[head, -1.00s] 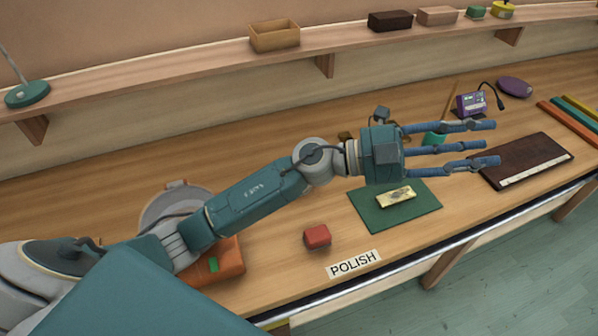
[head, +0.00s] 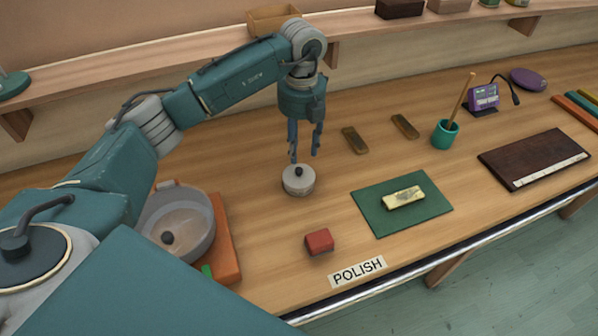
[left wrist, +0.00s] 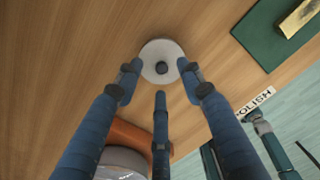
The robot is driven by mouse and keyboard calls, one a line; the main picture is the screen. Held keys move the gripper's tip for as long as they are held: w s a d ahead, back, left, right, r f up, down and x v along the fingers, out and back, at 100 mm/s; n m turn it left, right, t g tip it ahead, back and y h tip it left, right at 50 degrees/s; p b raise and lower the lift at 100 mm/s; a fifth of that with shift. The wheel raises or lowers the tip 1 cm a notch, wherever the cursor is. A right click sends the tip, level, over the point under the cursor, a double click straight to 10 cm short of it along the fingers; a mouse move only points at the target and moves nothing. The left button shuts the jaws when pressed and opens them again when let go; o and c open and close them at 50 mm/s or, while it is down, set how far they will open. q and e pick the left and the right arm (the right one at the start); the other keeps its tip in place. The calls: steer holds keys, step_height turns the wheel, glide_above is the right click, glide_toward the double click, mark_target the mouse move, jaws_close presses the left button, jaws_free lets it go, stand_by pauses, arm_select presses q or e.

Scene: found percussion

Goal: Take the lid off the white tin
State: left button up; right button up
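The white tin (head: 298,184) stands upright on the bench, a low round tin with its lid on and a small black knob on top. It also shows in the left wrist view (left wrist: 150,52), where the dark knob sits between the fingertips. My left gripper (head: 304,157) points down just above the tin, with its three fingers spread and nothing held. In the left wrist view two fingertips overlap the near edge of the lid, and I cannot tell whether they touch it.
A red block (head: 319,242) and a green mat (head: 382,222) with a gold bar (head: 404,197) are nearby. Two brown bars (head: 354,140) lie behind. A grey pan (head: 208,238) on an orange block (head: 226,262) stands left. Bare bench surrounds the tin.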

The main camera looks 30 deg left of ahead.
mark_target(299, 169)
arm_select(q)
steer(key=shift+f, duration=0.4)
steer(key=f+p, duration=0.1)
steer(key=s+f+p, duration=0.1)
steer(key=f, duration=0.1)
steer(key=f+p, duration=0.1)
steer(key=shift+s+f, duration=0.25)
steer(key=shift+f, duration=0.1)
steer(key=shift+w+f, duration=0.1)
steer(key=shift+f, duration=0.25)
jaws_close()
